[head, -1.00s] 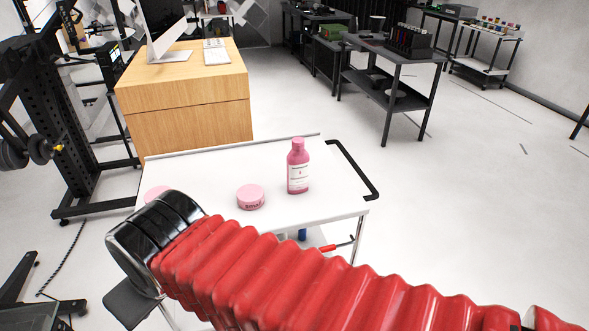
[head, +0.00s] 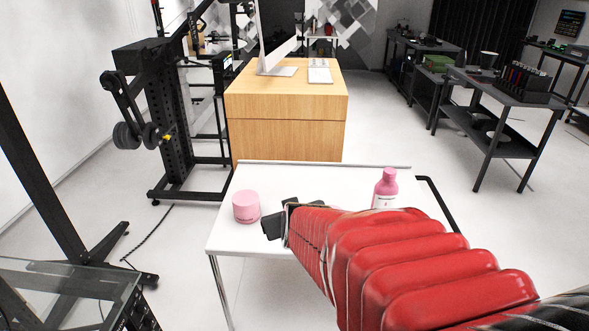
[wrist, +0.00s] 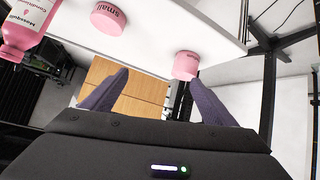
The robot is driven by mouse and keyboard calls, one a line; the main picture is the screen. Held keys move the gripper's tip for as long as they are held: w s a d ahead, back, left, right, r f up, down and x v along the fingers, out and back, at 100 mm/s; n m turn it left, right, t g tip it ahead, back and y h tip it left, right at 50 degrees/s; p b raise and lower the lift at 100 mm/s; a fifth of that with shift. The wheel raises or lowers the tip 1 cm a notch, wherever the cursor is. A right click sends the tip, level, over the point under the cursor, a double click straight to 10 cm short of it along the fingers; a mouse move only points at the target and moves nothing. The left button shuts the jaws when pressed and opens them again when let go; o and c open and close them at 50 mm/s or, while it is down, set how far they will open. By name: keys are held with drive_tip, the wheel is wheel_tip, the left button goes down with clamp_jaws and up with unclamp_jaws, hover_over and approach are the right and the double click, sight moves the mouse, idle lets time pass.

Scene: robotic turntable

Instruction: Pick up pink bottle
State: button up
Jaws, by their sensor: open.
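The pink bottle (head: 385,190) stands upright at the right of the white cart top (head: 300,173) in the head view. My red arm hides its lower part. In the wrist view the bottle (wrist: 27,28) is at the top left, cut by the frame edge, with a white label. My gripper (head: 277,221) is over the cart, left of the bottle and apart from it. In the wrist view its dark fingers (wrist: 158,77) are spread with nothing held between them.
A pink jar (head: 246,207) sits on the cart's left side, just left of my gripper; it also shows in the wrist view (wrist: 187,65). Another pink jar (wrist: 108,17), marked "small", is nearer the bottle. A wooden desk (head: 287,110) stands behind the cart.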

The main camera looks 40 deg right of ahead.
drive_tip(key=s+d+f+m+t+h, duration=0.1)
drive_tip(key=s+d+f+h, duration=0.15)
drive_tip(key=d, duration=0.45)
drive_tip(key=s+d+f+m+t+h, duration=0.1)
drive_tip(key=s+d+f, duration=0.15)
drive_tip(key=d, duration=0.45)
drive_tip(key=s+d+f+m+t+h, duration=0.1)
drive_tip(key=s+d+m+h, duration=0.15)
drive_tip(key=d, duration=0.45)
drive_tip(key=s+d+f+h, duration=0.1)
drive_tip(key=s+d+h, duration=0.1)
drive_tip(key=s, duration=0.5)
drive_tip(key=shift+s+d+m, duration=0.4)
drive_tip(key=shift+d+m, duration=0.05)
drive_tip(key=shift+d, duration=0.45)
drive_tip(key=shift+w, duration=0.3)
